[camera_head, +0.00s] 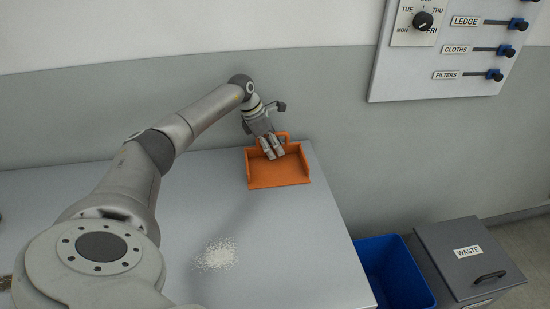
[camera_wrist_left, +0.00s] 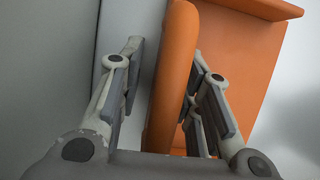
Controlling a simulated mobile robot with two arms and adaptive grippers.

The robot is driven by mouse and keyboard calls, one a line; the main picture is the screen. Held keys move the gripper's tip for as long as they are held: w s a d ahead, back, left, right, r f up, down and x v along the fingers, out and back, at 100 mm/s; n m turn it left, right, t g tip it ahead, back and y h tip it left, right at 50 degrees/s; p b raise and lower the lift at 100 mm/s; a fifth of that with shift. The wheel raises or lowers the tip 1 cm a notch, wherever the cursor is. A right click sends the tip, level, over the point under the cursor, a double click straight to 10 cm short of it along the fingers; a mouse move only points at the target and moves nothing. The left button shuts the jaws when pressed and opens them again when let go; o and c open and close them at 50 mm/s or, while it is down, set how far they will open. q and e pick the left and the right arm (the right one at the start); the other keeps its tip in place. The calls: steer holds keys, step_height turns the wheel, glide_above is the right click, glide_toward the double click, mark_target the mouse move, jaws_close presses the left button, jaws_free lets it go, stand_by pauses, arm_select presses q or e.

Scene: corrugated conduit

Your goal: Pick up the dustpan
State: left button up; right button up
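The orange dustpan (camera_head: 280,180) lies on the grey table near its back right corner, its upright handle loop at the rear against the wall side. My left gripper (camera_head: 273,148) reaches down over the back of the dustpan at the handle. In the left wrist view the orange handle bar (camera_wrist_left: 172,85) stands between the two fingers of my left gripper (camera_wrist_left: 165,100). The fingers are apart. A gap shows between the left finger and the bar, and the right finger is close to it; contact there cannot be told. My right gripper is in no view.
A pile of white crumbs (camera_head: 217,255) lies on the table (camera_head: 290,250) in front of the dustpan. A blue bin (camera_head: 395,275) and a grey waste bin (camera_head: 470,262) stand right of the table. A labelled panel (camera_head: 415,70) hangs on the wall.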

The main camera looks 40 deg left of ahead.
arm_select(q)
jaws_close()
steer(key=shift+r, duration=0.15)
stand_by(0.4)
